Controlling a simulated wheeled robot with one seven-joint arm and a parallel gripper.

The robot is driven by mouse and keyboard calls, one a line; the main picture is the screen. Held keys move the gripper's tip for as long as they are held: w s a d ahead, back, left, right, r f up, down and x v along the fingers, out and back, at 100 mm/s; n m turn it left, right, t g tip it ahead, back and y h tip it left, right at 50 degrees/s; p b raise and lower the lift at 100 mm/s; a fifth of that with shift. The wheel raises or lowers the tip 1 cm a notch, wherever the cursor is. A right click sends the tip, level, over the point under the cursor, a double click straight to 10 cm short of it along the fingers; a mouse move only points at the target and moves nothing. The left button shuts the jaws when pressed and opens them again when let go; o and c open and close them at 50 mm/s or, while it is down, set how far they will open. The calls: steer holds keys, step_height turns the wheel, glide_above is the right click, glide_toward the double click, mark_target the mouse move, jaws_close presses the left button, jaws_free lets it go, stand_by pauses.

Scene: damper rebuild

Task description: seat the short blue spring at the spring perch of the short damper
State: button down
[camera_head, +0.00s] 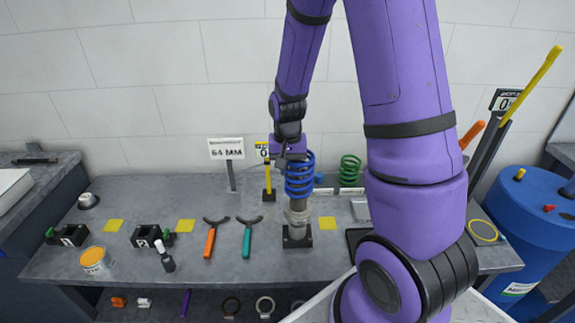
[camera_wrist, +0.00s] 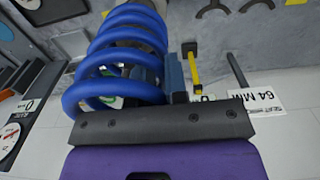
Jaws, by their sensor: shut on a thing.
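The blue spring (camera_head: 300,176) is upright at the middle of the bench, and its coils fill the upper left of the wrist view (camera_wrist: 128,38). My gripper (camera_head: 296,158) is shut on the spring near its upper end, with a finger beside the coils in the wrist view (camera_wrist: 176,78). The silver damper (camera_head: 297,217) stands upright in a dark square base (camera_head: 297,240) directly below the spring. The spring's lower end appears at or just above the damper's collar; whether they touch I cannot tell. Coils hide the damper's upper part.
A green spring (camera_head: 350,169) stands behind, to the right. A "64 MM" sign (camera_head: 226,149) and a yellow post (camera_head: 268,180) stand left of the damper. A blue drum (camera_head: 535,225) is at far right.

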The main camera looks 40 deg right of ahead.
steer(key=shift+f, duration=1.45)
steer(key=c, duration=1.1)
jaws_free()
step_height(320, 180, up, 23)
steer(key=shift+f, duration=0.1)
stand_by(0.6)
stand_by(0.7)
